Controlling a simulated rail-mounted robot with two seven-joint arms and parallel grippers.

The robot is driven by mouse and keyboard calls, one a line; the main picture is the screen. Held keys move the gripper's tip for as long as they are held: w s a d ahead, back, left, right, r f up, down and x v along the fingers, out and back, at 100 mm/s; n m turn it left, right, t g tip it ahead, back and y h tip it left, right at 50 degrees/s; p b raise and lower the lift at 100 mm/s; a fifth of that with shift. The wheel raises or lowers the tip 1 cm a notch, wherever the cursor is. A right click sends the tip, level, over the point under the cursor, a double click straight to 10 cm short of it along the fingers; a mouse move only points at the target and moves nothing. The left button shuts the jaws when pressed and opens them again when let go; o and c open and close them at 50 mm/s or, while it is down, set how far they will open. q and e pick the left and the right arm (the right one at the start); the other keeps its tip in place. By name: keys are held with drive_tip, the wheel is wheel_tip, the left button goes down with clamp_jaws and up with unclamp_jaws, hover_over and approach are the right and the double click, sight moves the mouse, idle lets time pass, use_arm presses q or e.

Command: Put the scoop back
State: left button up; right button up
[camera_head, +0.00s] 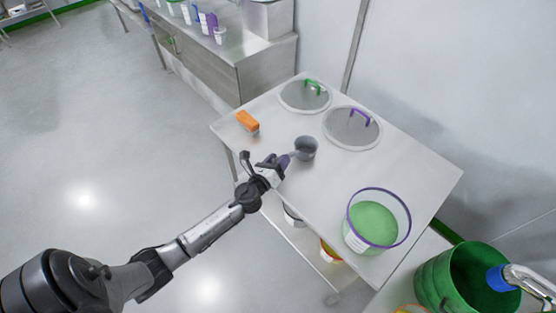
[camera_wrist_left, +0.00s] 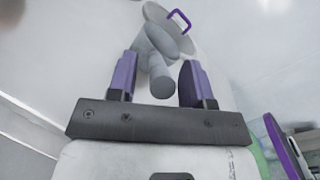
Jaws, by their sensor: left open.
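The grey scoop (camera_head: 307,147) lies on the steel table, near the middle of its left part. Its round bowl points away from my left gripper (camera_head: 283,163), which comes in at the table's left edge. In the left wrist view, the scoop's handle end (camera_wrist_left: 162,85) sits between the two purple fingers of the left gripper (camera_wrist_left: 158,85). The fingers are open, with a visible gap on each side of the handle. My right gripper is not seen.
The table (camera_head: 413,173) also holds an orange block (camera_head: 247,121), a lid with a green handle (camera_head: 304,96), a lid with a purple handle (camera_head: 351,128), and a purple-rimmed tub of green material (camera_head: 376,221). A green drum (camera_head: 441,283) stands at the lower right.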

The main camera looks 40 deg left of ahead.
use_arm(q)
drive_tip(key=shift+s+r, duration=0.1)
drive_tip(key=shift+r, duration=0.1)
drive_tip(key=s+d+f+n+g+y, duration=0.1)
drive_tip(key=s+d+n+g, duration=0.2)
drive_tip(key=s+n, duration=0.6)
drive_tip(key=s+d+f+n+g+y, duration=0.15)
drive_tip(key=s+n+g, duration=0.25)
drive_tip(key=s+n, duration=0.45)
drive_tip(key=s+d+f+n+g+h, duration=0.2)
drive_tip(key=s+d+n+g+h, duration=0.4)
drive_tip(key=s+d, duration=0.6)
drive_tip(key=s+n+g, duration=0.1)
drive_tip(key=s+n, duration=0.1)
drive_tip(key=shift+s, duration=0.3)
drive_tip(key=shift+w+d+f+h, duration=0.1)
drive_tip(key=shift+d+h, duration=0.1)
drive_tip(key=shift+h, duration=0.05)
